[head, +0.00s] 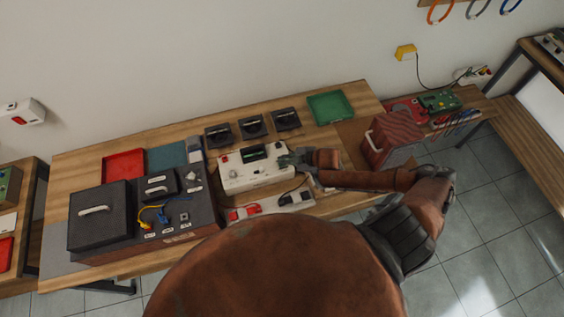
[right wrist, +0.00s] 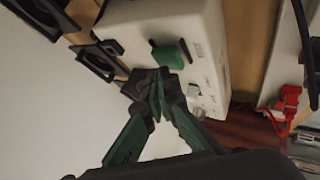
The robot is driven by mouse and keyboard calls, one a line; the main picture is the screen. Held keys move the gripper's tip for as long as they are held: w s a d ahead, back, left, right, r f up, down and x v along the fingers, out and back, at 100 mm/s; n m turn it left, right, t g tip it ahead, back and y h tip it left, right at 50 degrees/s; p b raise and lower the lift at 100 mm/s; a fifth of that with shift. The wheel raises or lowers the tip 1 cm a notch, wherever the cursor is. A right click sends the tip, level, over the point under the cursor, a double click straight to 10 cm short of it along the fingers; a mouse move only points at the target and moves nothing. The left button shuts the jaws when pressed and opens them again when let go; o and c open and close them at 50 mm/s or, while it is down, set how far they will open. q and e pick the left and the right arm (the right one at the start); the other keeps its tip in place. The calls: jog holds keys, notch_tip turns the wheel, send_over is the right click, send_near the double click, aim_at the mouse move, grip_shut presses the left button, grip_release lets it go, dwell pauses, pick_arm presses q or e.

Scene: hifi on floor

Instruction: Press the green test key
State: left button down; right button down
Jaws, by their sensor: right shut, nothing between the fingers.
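A white test box (head: 240,180) stands near the middle of the wooden bench, with a green and dark part (head: 262,153) on its top. In the right wrist view the white box (right wrist: 205,30) shows a green block (right wrist: 168,55) and small round details. I cannot tell whether this green block is the test key or another part; no other green key shows clearly. My right gripper (head: 287,161) is over the right side of the box's top. In the right wrist view its fingers (right wrist: 157,88) are shut and empty, close to the green block; contact cannot be told. My left gripper is out of view.
Dark square fixtures (head: 253,126) line the back. A green tray (head: 330,107) and a red-brown box (head: 393,140) stand right. A dark unit with cables (head: 150,215) stands left, beside a red tray (head: 123,165). A power strip (head: 270,205) lies in front.

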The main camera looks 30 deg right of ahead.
jog(key=shift+f, duration=0.6)
dwell(0.7)
jog(key=shift+r, duration=0.1)
jog(key=shift+r+p, duration=0.85)
jog(key=shift+r, duration=0.05)
notch_tip(320, 180, up, 5)
jog(key=p, duration=0.5)
jog(key=shift+r, duration=0.1)
dwell(0.4)
